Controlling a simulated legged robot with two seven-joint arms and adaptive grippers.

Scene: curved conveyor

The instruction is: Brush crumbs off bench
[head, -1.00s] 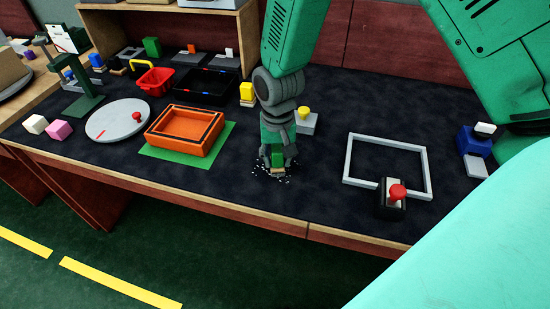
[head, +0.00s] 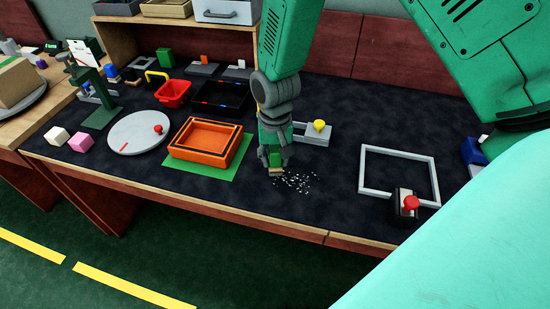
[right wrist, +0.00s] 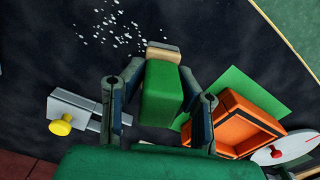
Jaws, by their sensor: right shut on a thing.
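My right gripper (head: 274,152) points down at the bench (head: 240,190) and is shut on a green brush (right wrist: 163,92) with a tan bristle end (right wrist: 164,52). The bristle end is low, at or just above the dark bench top; contact is unclear. White crumbs (head: 301,182) lie scattered just right of the brush in the head view, and beside the bristles in the right wrist view (right wrist: 112,35). An orange tray (head: 185,153) on a green mat (head: 170,162) is left of the gripper. My left gripper is not in view.
A grey block with a yellow knob (head: 319,126) stands behind the crumbs. A grey square frame (head: 398,151) and a red-button box (head: 408,209) are at right. A round grey disc (head: 138,132) lies left of the tray. The bench's front edge (head: 270,224) is close to the crumbs.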

